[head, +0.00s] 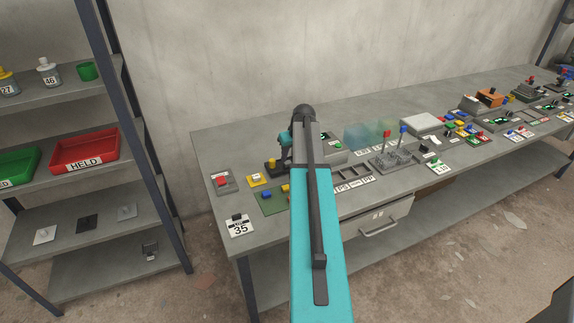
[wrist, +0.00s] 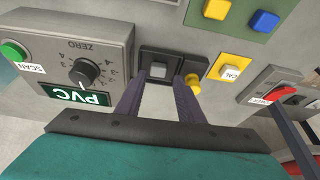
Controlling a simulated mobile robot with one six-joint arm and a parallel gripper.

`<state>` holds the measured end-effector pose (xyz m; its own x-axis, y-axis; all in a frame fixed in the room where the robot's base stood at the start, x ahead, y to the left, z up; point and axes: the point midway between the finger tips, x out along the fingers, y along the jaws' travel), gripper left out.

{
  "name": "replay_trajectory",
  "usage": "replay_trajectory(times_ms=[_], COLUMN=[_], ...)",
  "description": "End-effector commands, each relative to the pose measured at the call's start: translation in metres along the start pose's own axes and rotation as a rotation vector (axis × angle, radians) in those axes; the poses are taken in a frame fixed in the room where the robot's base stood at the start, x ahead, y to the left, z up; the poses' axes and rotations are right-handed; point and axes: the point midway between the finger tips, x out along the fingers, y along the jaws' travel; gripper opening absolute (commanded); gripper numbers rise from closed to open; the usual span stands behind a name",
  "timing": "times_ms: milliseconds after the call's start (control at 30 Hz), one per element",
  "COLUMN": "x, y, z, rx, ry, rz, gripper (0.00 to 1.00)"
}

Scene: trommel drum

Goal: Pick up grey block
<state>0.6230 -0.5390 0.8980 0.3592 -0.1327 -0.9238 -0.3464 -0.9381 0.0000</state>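A small grey block (wrist: 158,71) sits in a dark holder (wrist: 150,56) in the wrist view. My gripper (wrist: 160,82) is open, with its two dark fingers apart and pointing at the holder. The fingertips lie to either side of the block's near edge; I cannot tell whether they touch it. Nothing is seen held between the fingers. In the head view my own arm covers much of this spot, and I cannot make out the grey block there.
A yellow knob (wrist: 193,82) stands close to the right finger. A grey dial box marked PVC (wrist: 110,50) is at the left. A red-handled switch (wrist: 280,92) is at the right. A green plate with yellow and blue blocks (wrist: 244,10) lies beyond. The bench (head: 215,150) is crowded with devices.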

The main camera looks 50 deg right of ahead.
Motion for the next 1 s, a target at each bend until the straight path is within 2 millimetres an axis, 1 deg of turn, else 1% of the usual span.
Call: replay_trajectory(times_ms=[267, 467, 800, 1000], x=[0.003, 0.016, 0.047, 0.052], y=[0.000, 0.001, 0.002, 0.002], z=[-0.001, -0.002, -0.001, -0.001], rx=[0.000, 0.000, -0.001, -0.001], ry=[0.000, -0.002, -0.002, 0.000], rz=[0.000, -0.001, -0.001, 0.000], gripper=[0.34, 0.34, 0.34, 0.34])
